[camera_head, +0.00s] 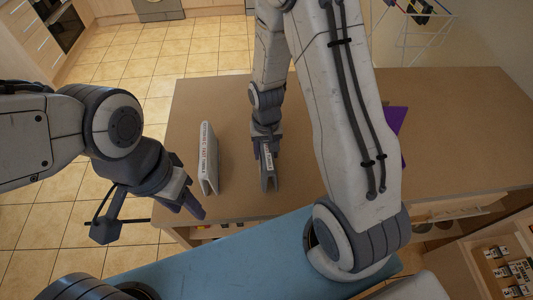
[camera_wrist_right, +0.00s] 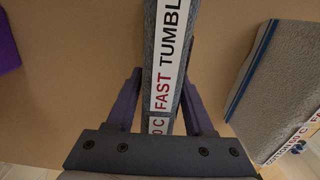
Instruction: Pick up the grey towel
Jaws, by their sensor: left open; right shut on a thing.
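My right gripper (camera_head: 267,160) points down over the brown table and is shut on a folded grey towel (camera_head: 269,182). In the right wrist view the towel (camera_wrist_right: 192,38) stands on edge between the two purple fingers, with a white label reading "FAST TUMBLE" along its edge. Part of the towel is hidden by the gripper. A second folded towel (camera_head: 208,160), lighter grey, stands just left of it with its own label. In the right wrist view this one (camera_wrist_right: 266,70) shows a dark blue band. My left gripper (camera_head: 193,206) is open and empty, near the table's front left edge.
The brown table (camera_head: 450,150) has free room at the right. A purple item (camera_head: 396,122) lies partly behind my right arm. A blue surface (camera_head: 220,260) runs along the near side. A shelf with small jars (camera_head: 510,268) is at the lower right.

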